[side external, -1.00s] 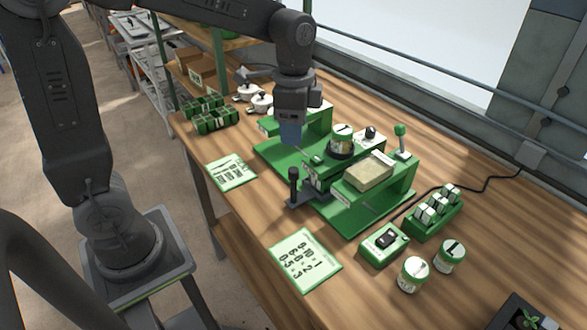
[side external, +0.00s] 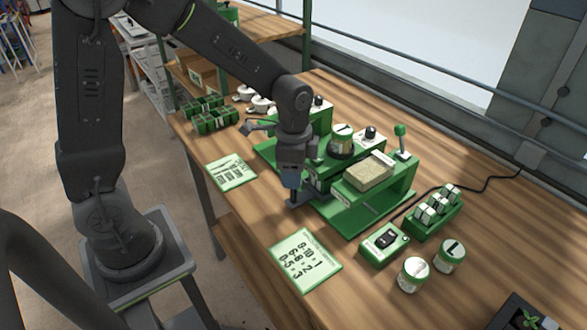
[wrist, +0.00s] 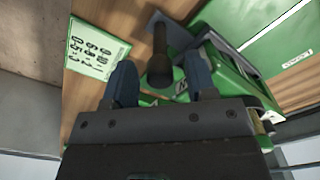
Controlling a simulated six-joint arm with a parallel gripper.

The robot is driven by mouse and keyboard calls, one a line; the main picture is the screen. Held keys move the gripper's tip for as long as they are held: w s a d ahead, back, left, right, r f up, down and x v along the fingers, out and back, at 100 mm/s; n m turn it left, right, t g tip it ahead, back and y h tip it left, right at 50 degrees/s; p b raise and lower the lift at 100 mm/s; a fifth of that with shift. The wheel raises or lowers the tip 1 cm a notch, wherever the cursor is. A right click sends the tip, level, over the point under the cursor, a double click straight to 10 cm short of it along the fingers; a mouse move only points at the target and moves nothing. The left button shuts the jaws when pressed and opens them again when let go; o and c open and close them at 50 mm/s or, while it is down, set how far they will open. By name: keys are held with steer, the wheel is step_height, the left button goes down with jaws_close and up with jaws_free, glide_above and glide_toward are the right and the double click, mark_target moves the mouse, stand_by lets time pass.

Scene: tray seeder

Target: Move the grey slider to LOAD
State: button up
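The grey slider, a dark upright post on a flat grey plate, sits at the front edge of the green seeder (side external: 362,222). In the side view its plate (side external: 303,199) shows below my gripper (side external: 291,186), and the post is mostly hidden. In the wrist view the slider's post (wrist: 160,62) stands between the two blue fingers of my gripper (wrist: 160,80). The fingers are apart, with gaps visible on both sides of the post. No LOAD marking is readable in these views.
Printed cards lie at the front (side external: 305,259) and left (side external: 231,172). A switch box (side external: 383,245), jars (side external: 413,275) and a green rack (side external: 433,211) stand to the right. A tan block (side external: 370,172) sits on the seeder close to my gripper.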

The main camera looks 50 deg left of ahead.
jaws_close()
stand_by(0.3)
steer(key=a, duration=1)
steer(key=shift+o, duration=0.2)
jaws_free()
step_height(320, 180, up, 14)
stand_by(0.3)
